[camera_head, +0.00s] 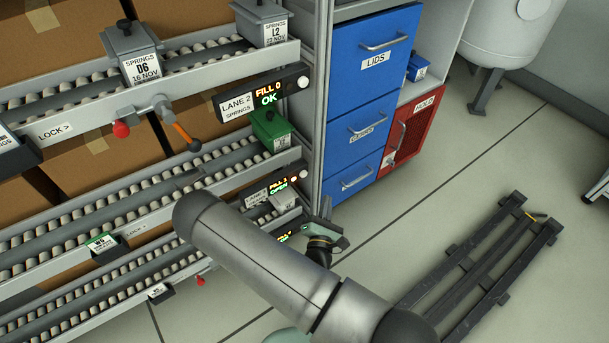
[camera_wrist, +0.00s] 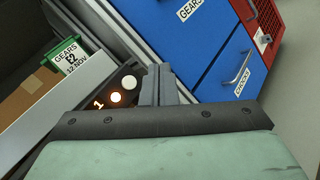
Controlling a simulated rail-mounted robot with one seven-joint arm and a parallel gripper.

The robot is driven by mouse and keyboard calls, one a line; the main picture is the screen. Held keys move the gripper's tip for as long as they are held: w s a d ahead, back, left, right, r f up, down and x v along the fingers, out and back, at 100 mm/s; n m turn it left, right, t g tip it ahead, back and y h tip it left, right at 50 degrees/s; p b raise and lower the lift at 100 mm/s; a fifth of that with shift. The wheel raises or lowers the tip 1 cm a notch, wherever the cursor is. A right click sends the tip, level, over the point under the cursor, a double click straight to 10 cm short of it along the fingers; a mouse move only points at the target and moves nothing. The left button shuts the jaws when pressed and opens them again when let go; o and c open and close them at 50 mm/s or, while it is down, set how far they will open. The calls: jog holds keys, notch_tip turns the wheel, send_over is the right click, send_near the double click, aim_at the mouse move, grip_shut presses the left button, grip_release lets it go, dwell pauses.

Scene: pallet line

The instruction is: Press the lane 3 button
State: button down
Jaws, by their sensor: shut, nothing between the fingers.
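The panel below lane 2 (camera_head: 256,198) reads "LANE" with a number too small to read; its display (camera_head: 279,187) shows FILL 1, OPEN. A small round button (camera_head: 294,179) sits at its right end. In the wrist view, a dark panel end shows a glowing "1", a lit orange-white round spot (camera_wrist: 115,98) and a pale round button (camera_wrist: 128,82). My gripper (camera_head: 326,208) is shut and empty, just right of and below that panel. In the wrist view its fingertips (camera_wrist: 156,70) are to the right of the pale button, apart from it in the picture; the depth gap is unclear.
The lane 2 panel (camera_head: 262,96) is above, and a green bin (camera_head: 270,128) sits over the panel below it. A rack post (camera_head: 322,90) and blue drawers (camera_head: 368,110) stand close on the right. A dark pallet (camera_head: 480,262) lies on open floor.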

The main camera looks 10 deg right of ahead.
jog(key=w+a+b, duration=0.1)
jog(key=w+a, duration=0.2)
jog(key=w, duration=0.4)
jog(key=shift+w+a, duration=0.2)
jog(key=shift+w, duration=0.05)
dwell(1.9)
jog(key=shift+w+a, duration=0.2)
jog(key=shift+w, duration=0.15)
jog(key=shift+w+a, duration=0.2)
jog(key=shift+w, duration=0.2)
dwell(0.6)
jog(key=shift+s+d+p, duration=0.4)
jog(key=shift+s+p, duration=0.05)
jog(key=shift+s, duration=0.35)
jog(key=shift+s+d+p, duration=0.3)
jog(key=shift+s+d, duration=0.05)
jog(key=shift+s, duration=0.4)
jog(key=shift+s+d+p, duration=0.25)
jog(key=shift+s+d, duration=0.1)
jog(key=shift+s, duration=0.4)
jog(key=shift+s+d+p, duration=0.3)
jog(key=shift+s+d, duration=0.05)
jog(key=shift+s, duration=0.4)
